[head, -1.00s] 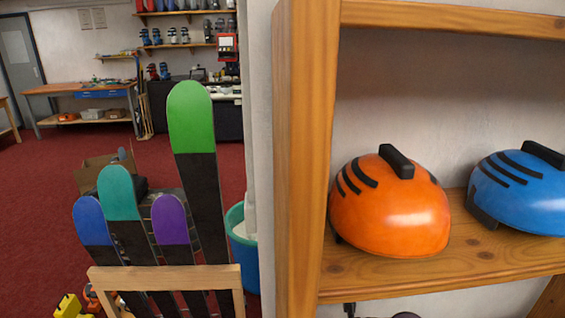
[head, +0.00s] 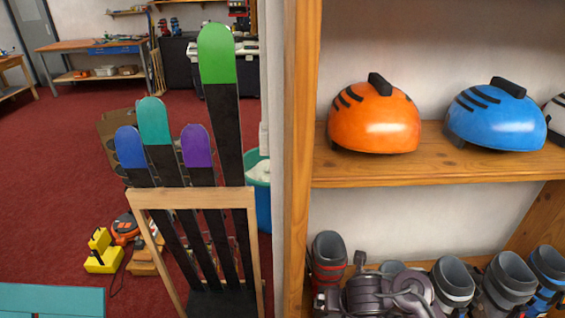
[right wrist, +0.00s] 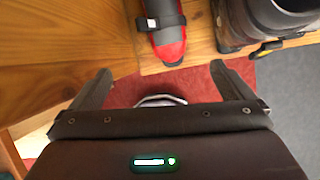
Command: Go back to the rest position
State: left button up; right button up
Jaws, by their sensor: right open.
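My right gripper (right wrist: 160,68) shows in the right wrist view with its two fingers spread wide apart. Nothing is held between them; red floor and a pale rounded thing, too unclear to name, show beyond the gap. A red and black boot (right wrist: 167,38) stands on a wooden shelf edge just past the fingertips, apart from them as far as I can tell. In the head view, grey links of my arm appear low in front of the lower shelf. My left gripper is not in view.
An orange helmet (head: 374,118) and a blue helmet (head: 496,115) sit on the wooden shelf (head: 420,170). Several boots (head: 453,284) stand below. Skis (head: 220,130) lean in a wooden rack (head: 190,198). A yellow object (head: 103,252) lies on the open red floor.

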jog(key=s+d+r+m, duration=0.2)
jog(key=s+m, duration=0.3)
jog(key=m, duration=0.6)
jog(key=s+d+r+m+g, duration=0.15)
jog(key=s+m, duration=0.35)
jog(key=m, duration=0.6)
jog(key=s+d+r+m, duration=0.2)
jog(key=s+m, duration=0.3)
jog(key=m, duration=0.6)
notch_tip(320, 180, down, 33)
jog(key=s+g+b, duration=0.1)
jog(key=s+b, duration=0.1)
jog(key=b, duration=0.1)
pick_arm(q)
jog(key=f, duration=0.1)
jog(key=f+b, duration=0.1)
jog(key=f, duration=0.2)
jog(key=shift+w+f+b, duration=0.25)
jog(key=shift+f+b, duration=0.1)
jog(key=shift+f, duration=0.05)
pick_arm(e)
jog(key=s+d+f+g, duration=0.1)
jog(key=s+d+f, duration=0.2)
jog(key=s+f, duration=1.5)
jog(key=shift+s+f+n, duration=0.3)
jog(key=shift+s+f, duration=0.1)
jog(key=shift+f, duration=0.4)
